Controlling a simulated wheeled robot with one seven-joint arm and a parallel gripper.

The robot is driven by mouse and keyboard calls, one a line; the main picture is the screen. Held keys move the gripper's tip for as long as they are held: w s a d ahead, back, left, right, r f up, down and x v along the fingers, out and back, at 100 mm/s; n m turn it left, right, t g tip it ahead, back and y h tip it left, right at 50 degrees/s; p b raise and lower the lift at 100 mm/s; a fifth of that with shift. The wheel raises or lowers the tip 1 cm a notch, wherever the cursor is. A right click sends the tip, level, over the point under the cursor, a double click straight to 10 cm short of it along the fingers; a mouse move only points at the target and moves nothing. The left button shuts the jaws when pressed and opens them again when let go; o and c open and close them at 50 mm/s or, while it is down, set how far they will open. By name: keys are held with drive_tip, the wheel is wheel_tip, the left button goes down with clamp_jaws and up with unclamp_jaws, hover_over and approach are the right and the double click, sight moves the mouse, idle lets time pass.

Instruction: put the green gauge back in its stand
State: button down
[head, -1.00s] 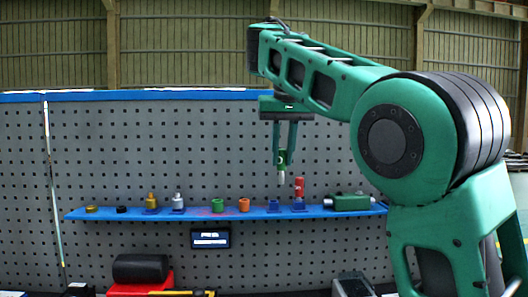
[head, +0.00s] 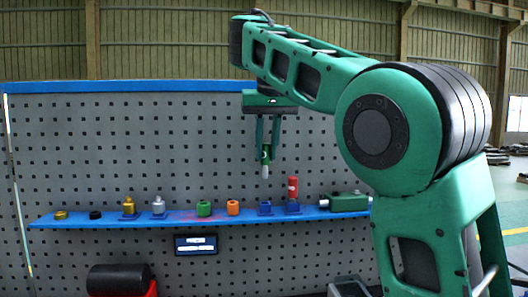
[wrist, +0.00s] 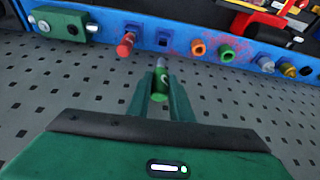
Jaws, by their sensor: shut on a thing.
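My gripper (head: 266,152) is shut on the green gauge (head: 265,160). The gauge hangs upright with its pale silver tip pointing down, above the shelf. An empty-looking blue stand (head: 265,208) is on the shelf, below the gauge in the head view, with a gap between them. In the wrist view the gauge (wrist: 160,88) is between my fingers, and the empty blue stand (wrist: 161,35) is beyond its tip. A red gauge (head: 292,187) stands in the blue stand just to the right. The depth offset between gauge and stand is hard to tell.
The blue shelf (head: 110,220) runs along a grey pegboard. It also bears a green ring (head: 204,208), an orange ring (head: 233,207), silver (head: 158,205) and gold (head: 129,205) pieces, and a green box (head: 347,202) at the right. A small screen (head: 196,244) hangs below.

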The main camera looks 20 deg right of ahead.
sight(264, 170)
drive_tip(key=shift+d+f, duration=0.2)
drive_tip(key=shift+f, duration=0.3)
drive_tip(key=shift+s+a+f, duration=0.1)
drive_tip(key=shift+s+f, duration=0.05)
drive_tip(key=shift+f, duration=1.9)
drive_tip(key=shift+a+f, duration=0.2)
drive_tip(key=shift+a+m, duration=0.1)
drive_tip(key=shift+m, duration=0.3)
drive_tip(key=shift+a+m+h, duration=0.1)
drive_tip(key=shift+m+h, duration=0.3)
drive_tip(key=shift+m, duration=0.5)
